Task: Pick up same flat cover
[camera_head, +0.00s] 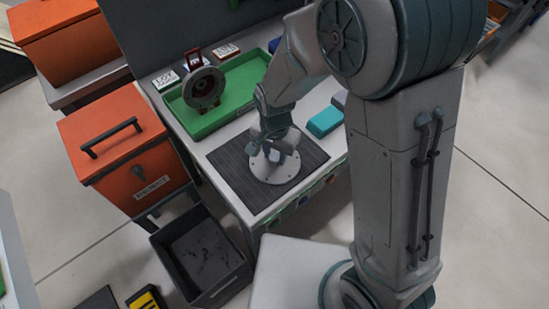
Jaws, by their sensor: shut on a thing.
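A flat round cover (268,173), pale grey with small holes around its rim, is on the dark ribbed mat (309,158) at the front of the workbench. My gripper (279,153) is over the cover from above and is shut on its raised middle part. The fingertips are small and partly hidden by the wrist. I cannot tell whether the cover touches the mat or is slightly above it.
A green tray (238,112) holding a dark round part (203,88) stands behind the mat. A teal block (325,122) lies right of it. An orange box (122,143) with a black handle and a dark open bin (203,252) are at left.

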